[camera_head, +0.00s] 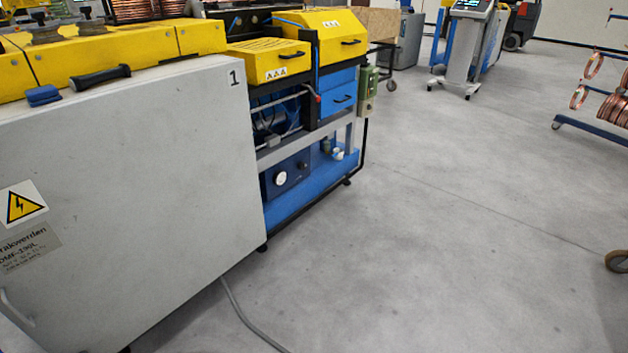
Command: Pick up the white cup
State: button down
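A small white cup-like object (338,154) sits low on the machine, near the right end of its blue base shelf (300,203). It is small in the picture, so its details are hard to make out. A darker small item (326,146) stands just to its left. My gripper is not in view.
A large grey cabinet (140,190) with yellow covers fills the left side. A black-handled item (100,77) and a blue object (43,95) lie on its top. A grey cable (245,318) runs on the floor. The grey floor (450,220) is mostly clear; a copper-coil rack (600,130) stands right.

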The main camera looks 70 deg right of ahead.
aim_at(340, 150)
jog(key=z, duration=1.8)
jog(key=i+l+z, duration=1.15)
jog(key=i, duration=0.15)
jog(key=i+z, duration=0.35)
jog(key=i+l, duration=0.1)
jog(key=i, duration=0.9)
jog(key=i+u, duration=0.1)
jog(key=i, duration=0.85)
jog(key=i+j+z, duration=0.15)
jog(key=i, duration=0.55)
jog(key=i+j+z, duration=0.1)
jog(key=i, duration=0.6)
jog(key=i+l+u, duration=0.2)
jog(key=i+u, duration=0.25)
jog(key=i+l, duration=0.05)
jog(key=i, duration=0.05)
